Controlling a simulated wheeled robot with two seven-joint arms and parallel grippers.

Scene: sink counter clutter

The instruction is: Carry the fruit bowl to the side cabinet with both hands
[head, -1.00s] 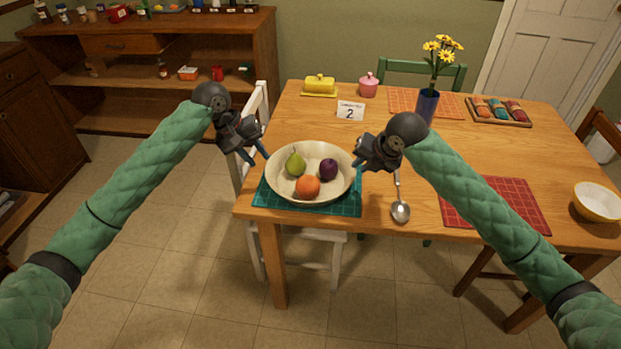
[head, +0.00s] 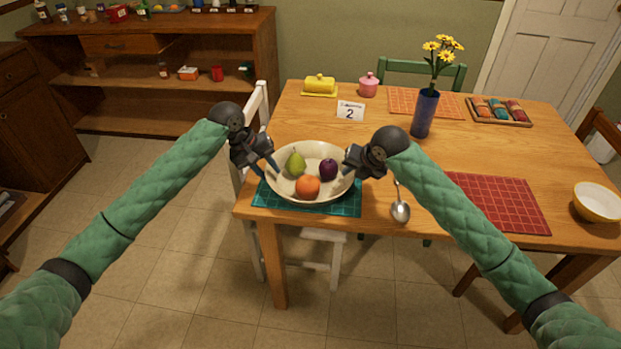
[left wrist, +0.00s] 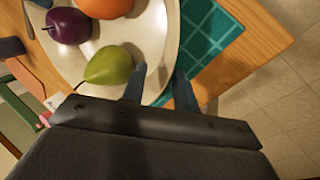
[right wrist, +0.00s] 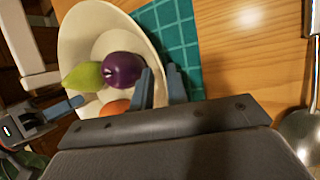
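The cream fruit bowl (head: 332,192) rests on a teal placemat (head: 345,208) at the table's near left corner. It holds a green pear (head: 295,163), a purple plum (head: 328,169) and an orange (head: 307,186). My left gripper (head: 267,171) is at the bowl's left rim. In the left wrist view its two fingers (left wrist: 160,85) stand apart, one inside and one outside the rim. My right gripper (head: 349,172) is at the right rim. In the right wrist view its fingers (right wrist: 160,85) straddle the rim with a narrower gap. Contact with the rim is unclear.
The wooden side cabinet (head: 155,80) stands at the back left, with items on its top and shelves. A white chair (head: 255,120) stands at the table's left side. A spoon (head: 400,210) lies right of the bowl; a blue vase (head: 424,113) stands farther back. Floor at left is clear.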

